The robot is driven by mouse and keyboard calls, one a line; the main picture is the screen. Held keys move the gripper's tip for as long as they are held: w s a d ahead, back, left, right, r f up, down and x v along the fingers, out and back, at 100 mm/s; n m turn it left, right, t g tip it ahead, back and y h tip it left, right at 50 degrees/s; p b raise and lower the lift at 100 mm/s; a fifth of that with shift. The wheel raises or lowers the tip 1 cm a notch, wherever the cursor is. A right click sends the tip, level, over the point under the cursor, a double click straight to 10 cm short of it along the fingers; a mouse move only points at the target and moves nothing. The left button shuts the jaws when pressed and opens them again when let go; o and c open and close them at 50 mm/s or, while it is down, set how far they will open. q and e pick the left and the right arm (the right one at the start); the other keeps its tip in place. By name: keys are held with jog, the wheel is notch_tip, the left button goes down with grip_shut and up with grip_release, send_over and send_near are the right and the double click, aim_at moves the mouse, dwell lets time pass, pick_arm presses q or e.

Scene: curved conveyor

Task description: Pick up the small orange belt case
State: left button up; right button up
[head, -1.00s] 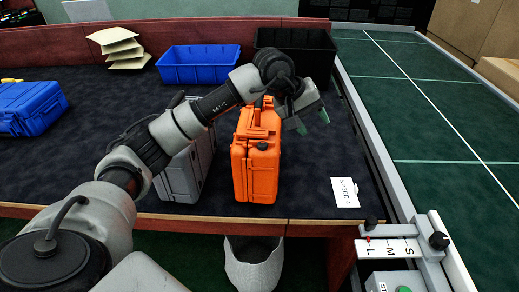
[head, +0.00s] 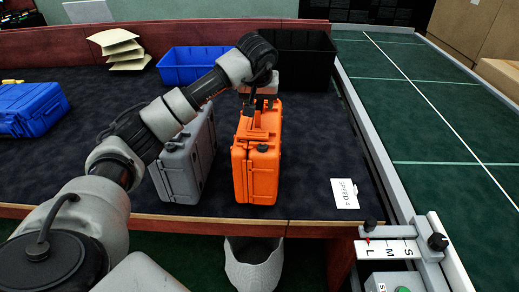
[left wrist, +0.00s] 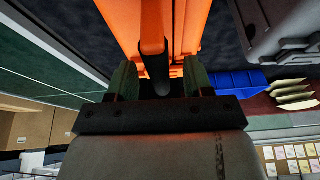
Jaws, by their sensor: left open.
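The orange case (head: 257,165) stands upright on the dark table in the head view, near the front edge. My left gripper (head: 254,112) is above the case's top, by its handle; my arm and wrist hide much of the far end there. In the left wrist view the orange case (left wrist: 185,25) fills the top middle. My left gripper (left wrist: 160,78) is open, with its two green-padded fingers apart on either side of the case's handle (left wrist: 151,30). I cannot tell whether the fingers touch it. My right gripper is not in view.
A grey case (head: 183,160) stands close to the orange case's left. A blue case (head: 30,108) lies far left. A blue bin (head: 185,65) and a black bin (head: 305,60) stand behind. A speed card (head: 345,193) lies right. The green conveyor (head: 440,120) runs along the right.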

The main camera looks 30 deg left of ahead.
pick_arm(q)
jog(key=x, duration=0.2)
jog(key=shift+w+a+f, duration=0.1)
jog(key=shift+w+f, duration=0.1)
jog(key=shift+f, duration=0.05)
grip_shut()
dwell(1.1)
jog(key=shift+r, duration=0.15)
